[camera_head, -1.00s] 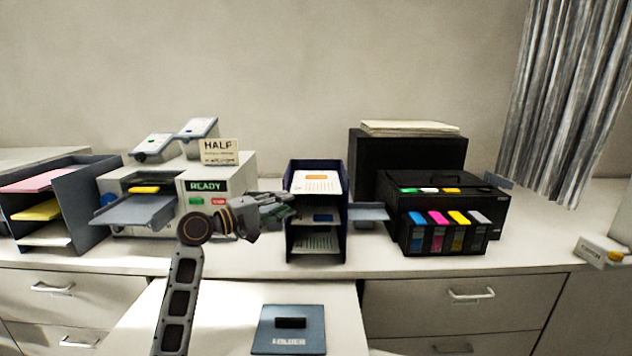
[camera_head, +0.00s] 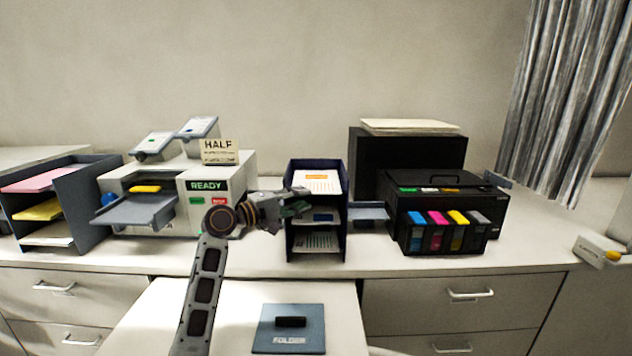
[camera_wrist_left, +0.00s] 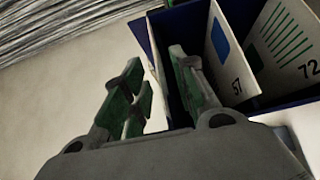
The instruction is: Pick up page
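A dark blue three-level paper rack (camera_head: 345,215) stands on the counter. Its top page (camera_head: 318,186) has an orange mark, its middle page (camera_head: 325,215) a blue mark, and its bottom page (camera_head: 318,242) green lines. In the left wrist view, the blue-marked page (camera_wrist_left: 231,55) reads 57 and the green-lined page (camera_wrist_left: 290,45) reads 72. My left gripper (camera_head: 300,207) is at the rack's front left, near the middle level. Its green-padded fingers (camera_wrist_left: 158,98) are apart with nothing visibly held; one overlaps the rack opening. I cannot tell contact. My right gripper is not in view.
A copier marked READY (camera_head: 208,185) with a protruding tray stands left of the rack. A black printer (camera_head: 450,220) with coloured cartridges stands right. Another paper rack (camera_head: 85,205) is far left.

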